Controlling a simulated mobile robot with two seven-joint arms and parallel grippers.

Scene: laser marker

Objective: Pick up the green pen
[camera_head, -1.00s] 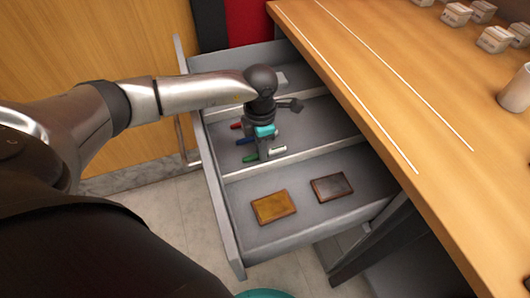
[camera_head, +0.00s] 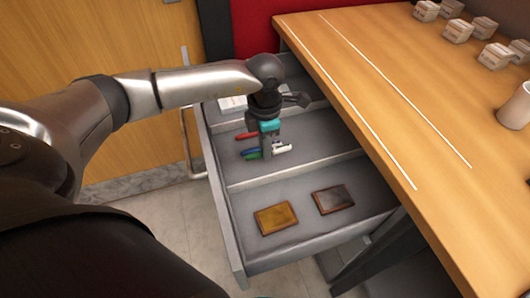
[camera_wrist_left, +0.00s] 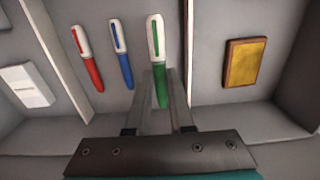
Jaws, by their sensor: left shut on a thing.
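My left gripper (camera_head: 267,148) reaches down into the middle compartment of the open grey drawer (camera_head: 233,232). It is shut on the green pen (camera_wrist_left: 161,90), which has a white cap with a green clip. In the left wrist view the fingers (camera_wrist_left: 160,74) close on the pen's sides near its middle. In the head view the pen's green end (camera_head: 252,157) shows left of the fingers, and it looks slightly raised off the drawer floor. My right gripper is not in view.
A blue pen (camera_wrist_left: 122,55) and a red pen (camera_wrist_left: 87,58) lie beside the green one. Brown (camera_head: 333,199) and yellow (camera_head: 276,217) plates lie in the near compartment. A white box (camera_wrist_left: 27,85) is in the far one. The wooden tabletop (camera_head: 400,100) overhangs to the right.

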